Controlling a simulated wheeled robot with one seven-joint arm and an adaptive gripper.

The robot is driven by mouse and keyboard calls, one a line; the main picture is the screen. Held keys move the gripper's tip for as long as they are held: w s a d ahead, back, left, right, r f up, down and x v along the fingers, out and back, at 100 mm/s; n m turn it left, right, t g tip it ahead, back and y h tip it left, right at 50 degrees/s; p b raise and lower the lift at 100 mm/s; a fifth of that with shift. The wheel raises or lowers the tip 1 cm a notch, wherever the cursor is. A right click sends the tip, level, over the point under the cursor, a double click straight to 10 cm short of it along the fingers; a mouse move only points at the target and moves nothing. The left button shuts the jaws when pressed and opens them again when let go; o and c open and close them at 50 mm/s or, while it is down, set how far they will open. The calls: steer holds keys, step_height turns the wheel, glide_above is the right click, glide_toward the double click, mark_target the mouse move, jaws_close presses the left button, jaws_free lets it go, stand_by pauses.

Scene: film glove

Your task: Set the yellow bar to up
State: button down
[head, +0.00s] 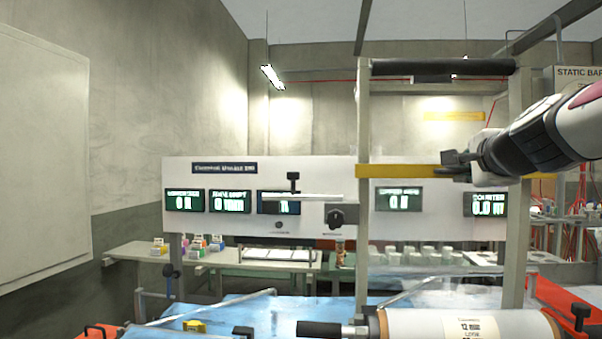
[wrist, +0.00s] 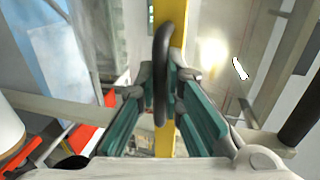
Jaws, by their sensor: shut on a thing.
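The yellow bar (head: 395,171) lies level across two pale upright posts, at about mid-height in the head view. In the wrist view the yellow bar (wrist: 168,14) runs up the middle of the picture. A black handle (wrist: 160,45) stands out from it. My gripper (wrist: 162,85) is shut on the handle, with one teal-padded finger on each side. In the head view my gripper (head: 462,165) reaches in from the right and meets the bar right of its middle. The fingers hide part of the handle.
A black roller (head: 440,67) spans the top of the posts, above the bar. A large film roll (head: 460,325) lies below at the front. A white panel with several displays (head: 305,175) stands behind. The left post (head: 362,230) and right post (head: 518,240) flank the bar.

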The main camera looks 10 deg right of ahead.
step_height(320, 180, up, 9)
steer(key=p, duration=0.7)
steer(key=c, duration=1.7)
jaws_free()
steer(key=shift+f, duration=0.1)
steer(key=v, duration=1.2)
steer(key=shift+a, duration=0.1)
